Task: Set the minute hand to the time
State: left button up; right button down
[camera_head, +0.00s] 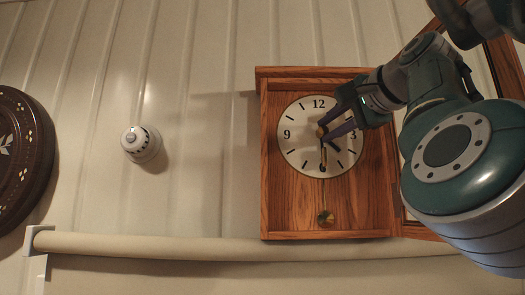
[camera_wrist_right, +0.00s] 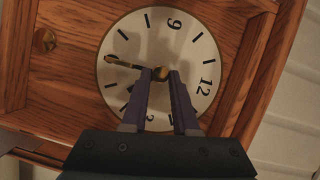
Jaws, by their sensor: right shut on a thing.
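The wall clock (camera_head: 292,205) has a wooden case and a round white face (camera_head: 299,151). The long dark minute hand (camera_head: 323,160) points down at the 6; in the right wrist view the hand (camera_wrist_right: 124,64) points left. A shorter hand (camera_head: 336,148) appears to point near the 4, partly hidden by my gripper. My right gripper (camera_head: 327,133) reaches in from the right. In the wrist view its fingertips (camera_wrist_right: 162,74) close on the gold centre knob (camera_wrist_right: 161,73). My left gripper is not in view.
A brass pendulum (camera_head: 325,217) hangs below the face. The clock's open door frame (camera_head: 503,66) is at the right, behind my arm. A white round fixture (camera_head: 140,143) is on the wall, a dark round plaque (camera_head: 22,150) at the far left. A padded rail (camera_head: 180,246) runs below.

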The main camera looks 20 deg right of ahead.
jog(key=shift+d, duration=0.1)
dwell(0.3)
jog(key=c, duration=0.7)
grip_release()
